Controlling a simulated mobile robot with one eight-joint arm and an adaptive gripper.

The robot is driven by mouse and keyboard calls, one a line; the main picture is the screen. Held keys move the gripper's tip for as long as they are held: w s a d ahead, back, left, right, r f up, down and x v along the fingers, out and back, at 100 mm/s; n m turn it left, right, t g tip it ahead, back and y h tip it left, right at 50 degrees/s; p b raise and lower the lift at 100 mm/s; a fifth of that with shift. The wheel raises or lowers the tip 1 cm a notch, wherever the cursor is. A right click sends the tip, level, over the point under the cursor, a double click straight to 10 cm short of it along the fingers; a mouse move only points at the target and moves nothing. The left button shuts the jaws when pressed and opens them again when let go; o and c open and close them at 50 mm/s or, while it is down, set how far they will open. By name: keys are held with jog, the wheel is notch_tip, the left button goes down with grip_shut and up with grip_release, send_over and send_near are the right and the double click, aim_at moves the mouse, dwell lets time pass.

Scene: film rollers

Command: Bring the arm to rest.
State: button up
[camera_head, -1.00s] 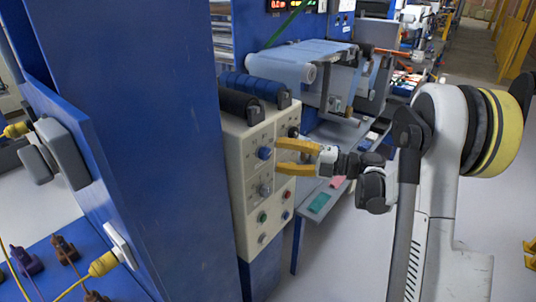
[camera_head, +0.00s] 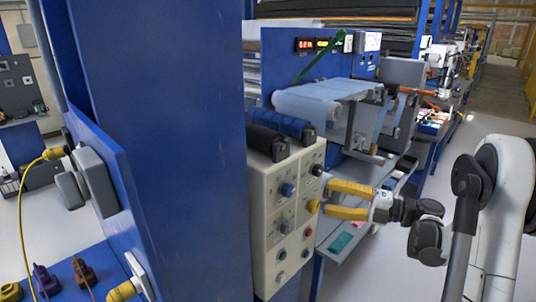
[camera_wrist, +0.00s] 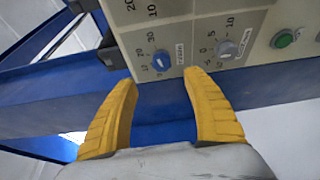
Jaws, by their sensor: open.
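My gripper (camera_head: 326,198) has two yellow fingers, spread apart with nothing between them. In the head view it points left, close to the right edge of the beige control panel (camera_head: 270,232). In the wrist view the gripper (camera_wrist: 160,92) faces the panel's lower edge, with a blue knob (camera_wrist: 161,61) ahead between the fingertips and a grey knob (camera_wrist: 226,49) just beyond the right finger. Whether a fingertip touches the panel cannot be told. My arm reaches in from the right side of the head view.
A blue column (camera_head: 165,130) stands left of the panel. Dark and blue rollers (camera_head: 283,124) lie on top of the panel. Behind is a film machine with a pale blue roll (camera_head: 318,101). A low shelf (camera_head: 350,236) holds green and pink pieces. Clear floor lies at right.

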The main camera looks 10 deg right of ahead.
jog(key=w+d+r+m+t+h, duration=0.1)
jog(key=w+r+m+t+h, duration=0.1)
jog(key=r+m+t+h, duration=0.65)
jog(key=w+r+m+t+h, duration=0.2)
jog(key=r+m+t+h, duration=0.25)
jog(key=r+m, duration=0.75)
jog(key=s+a+f+m+g+h, duration=0.1)
jog(key=s+a+f+m+g, duration=0.3)
jog(key=s+f+g, duration=0.3)
jog(key=s+a+f+m+g+h, duration=0.1)
jog(key=s+a+f+m+g, duration=0.4)
jog(key=s+f, duration=1.1)
jog(key=s+a+g, duration=0.2)
jog(key=s+g, duration=0.1)
jog(key=s, duration=0.2)
jog(key=shift+a+f+g, duration=0.2)
jog(key=shift+g, duration=0.1)
